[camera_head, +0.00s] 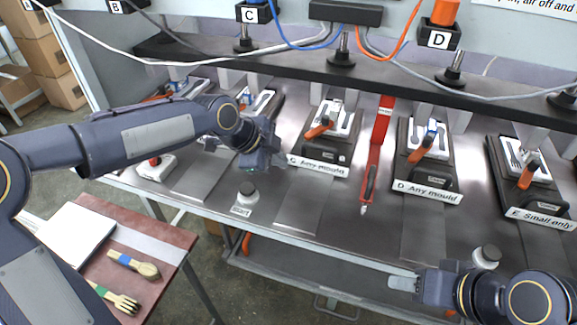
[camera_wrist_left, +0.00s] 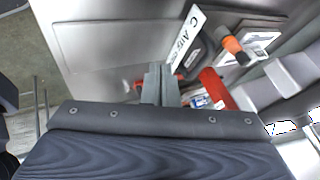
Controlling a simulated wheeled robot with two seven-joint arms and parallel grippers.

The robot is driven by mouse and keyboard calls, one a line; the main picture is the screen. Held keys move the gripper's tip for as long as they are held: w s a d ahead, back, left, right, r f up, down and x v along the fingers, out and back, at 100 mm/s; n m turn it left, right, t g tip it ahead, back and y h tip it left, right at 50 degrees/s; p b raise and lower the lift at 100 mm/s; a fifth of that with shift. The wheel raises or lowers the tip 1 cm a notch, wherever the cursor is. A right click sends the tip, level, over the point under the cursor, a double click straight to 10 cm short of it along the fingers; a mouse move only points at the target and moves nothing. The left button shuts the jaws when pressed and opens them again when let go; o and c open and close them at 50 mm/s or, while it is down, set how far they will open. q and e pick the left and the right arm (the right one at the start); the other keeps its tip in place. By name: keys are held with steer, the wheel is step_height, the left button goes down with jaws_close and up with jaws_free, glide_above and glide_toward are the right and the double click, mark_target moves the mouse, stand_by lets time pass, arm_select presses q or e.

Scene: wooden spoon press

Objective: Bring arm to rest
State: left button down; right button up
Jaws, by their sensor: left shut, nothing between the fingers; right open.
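My left arm reaches in from the left in the head view. Its gripper (camera_head: 281,160) is over the metal bench, just left of the mould station labelled "C Any mould" (camera_head: 333,140). In the left wrist view its fingers (camera_wrist_left: 160,86) are shut together with nothing between them. The "C" label (camera_wrist_left: 184,40) shows just beyond them there. My right gripper (camera_head: 402,283) is low at the right of the head view, by the bench's front edge. It is open, and no object shows in it.
Stations D (camera_head: 427,155) and E (camera_head: 527,175) stand to the right.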

arm_select(q)
steer(key=s+a+r+n+y+p, duration=0.2)
steer(key=s+a+r+n+y, duration=0.15)
steer(key=s+a+n, duration=1)
steer(key=s+n, duration=0.1)
steer(key=s, duration=0.2)
steer(key=s+a+f+n+t, duration=0.1)
steer(key=s+a+n, duration=0.1)
steer(key=s+n, duration=0.2)
steer(key=s+a+f+n+h+p, duration=0.1)
steer(key=s+a+n, duration=0.1)
steer(key=s, duration=0.5)
steer(key=shift+f+n+t, duration=0.25)
steer(key=shift+n+t, duration=0.05)
steer(key=shift+n, duration=0.45)
steer(key=shift+s, duration=0.1)
